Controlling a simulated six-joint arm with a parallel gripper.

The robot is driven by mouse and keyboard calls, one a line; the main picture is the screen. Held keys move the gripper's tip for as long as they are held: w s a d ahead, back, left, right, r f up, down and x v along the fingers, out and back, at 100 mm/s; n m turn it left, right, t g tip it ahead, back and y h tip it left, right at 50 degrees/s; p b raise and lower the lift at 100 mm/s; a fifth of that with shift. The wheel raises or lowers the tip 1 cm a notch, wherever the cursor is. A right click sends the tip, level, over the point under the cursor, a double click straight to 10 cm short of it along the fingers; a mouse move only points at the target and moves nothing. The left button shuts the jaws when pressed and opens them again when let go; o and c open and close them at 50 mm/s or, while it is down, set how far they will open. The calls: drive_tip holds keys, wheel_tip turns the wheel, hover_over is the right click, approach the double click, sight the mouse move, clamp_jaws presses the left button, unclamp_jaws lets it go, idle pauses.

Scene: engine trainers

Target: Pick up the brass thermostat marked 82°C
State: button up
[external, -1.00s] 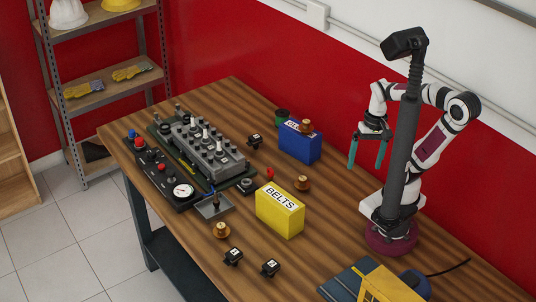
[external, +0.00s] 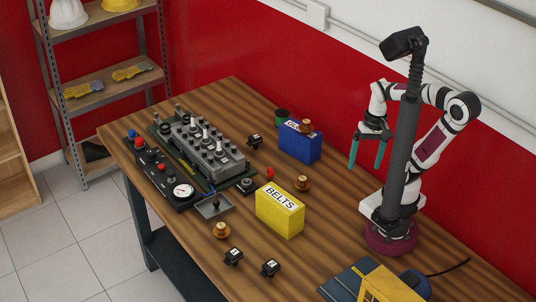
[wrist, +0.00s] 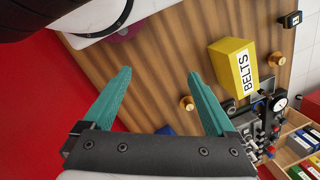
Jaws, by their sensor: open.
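Three brass thermostats show in the external view, and I cannot read a temperature mark on any. One (external: 306,126) is on top of the blue box (external: 300,146). One (external: 303,183) stands on the table behind the yellow BELTS box (external: 280,211); it seems to show in the wrist view (wrist: 187,103) too. One (external: 221,230) is on the table at the left of the yellow box, and likely in the wrist view (wrist: 277,60). My gripper (external: 366,163) is open and empty, above the table at the right of the blue box. Its teal fingers show apart in the wrist view (wrist: 158,74).
A grey engine block (external: 205,147) and a control panel with a gauge (external: 182,191) fill the table's far left. Small black parts (external: 233,256) lie near the front. The red wall (external: 330,90) is close behind.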

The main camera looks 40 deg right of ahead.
drive_tip(key=shift+c, duration=1.2)
